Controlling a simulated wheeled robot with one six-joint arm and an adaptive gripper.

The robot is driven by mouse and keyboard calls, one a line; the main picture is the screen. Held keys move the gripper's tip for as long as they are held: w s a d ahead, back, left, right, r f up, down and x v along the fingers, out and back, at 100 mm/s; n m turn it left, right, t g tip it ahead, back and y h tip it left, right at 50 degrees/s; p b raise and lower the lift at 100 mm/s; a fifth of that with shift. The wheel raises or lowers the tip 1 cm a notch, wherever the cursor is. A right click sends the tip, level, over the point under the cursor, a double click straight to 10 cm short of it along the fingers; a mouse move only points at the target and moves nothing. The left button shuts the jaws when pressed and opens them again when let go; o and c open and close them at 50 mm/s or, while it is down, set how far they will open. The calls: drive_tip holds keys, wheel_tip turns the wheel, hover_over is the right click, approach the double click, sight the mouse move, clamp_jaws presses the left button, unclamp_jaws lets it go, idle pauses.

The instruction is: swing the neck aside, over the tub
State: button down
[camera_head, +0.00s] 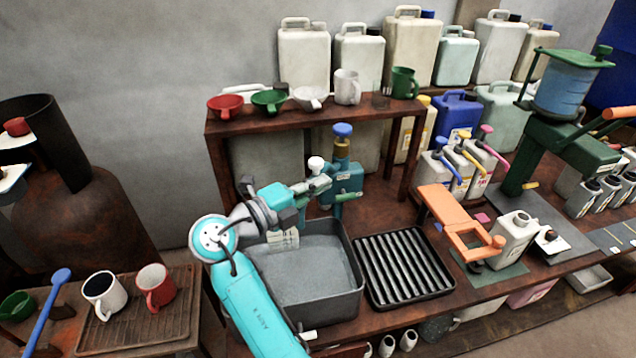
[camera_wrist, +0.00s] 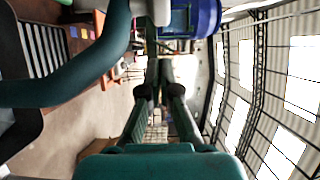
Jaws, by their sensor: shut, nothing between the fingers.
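The grey tub (camera_head: 352,232) stands on the brown bench, with a grey surface inside. A teal tap (camera_head: 347,180) with a blue knob (camera_head: 342,130) stands behind it. My gripper (camera_head: 327,183) is above the tub's back edge, close beside the tap, with a white knob (camera_head: 316,163) just above its fingers. It is shut and empty. In the wrist view a thick curved teal neck (camera_wrist: 85,70) crosses the left side, close to the camera, and my fingers (camera_wrist: 163,85) point upward to its right. My gripper and arm partly hide the neck in the head view.
A black ribbed rack (camera_head: 402,266) sits right of the tub. A wooden shelf (camera_head: 270,127) with bowls and mugs stands behind. An orange arm-like device (camera_head: 450,215) and a white jug (camera_head: 513,238) are farther right. A tray with two mugs (camera_head: 140,320) is at the left.

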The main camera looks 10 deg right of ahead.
drive_tip(key=s+a, duration=0.1)
drive_tip(key=a, duration=0.6)
drive_tip(key=shift+s+a, duration=0.2)
drive_tip(key=shift+a, duration=0.1)
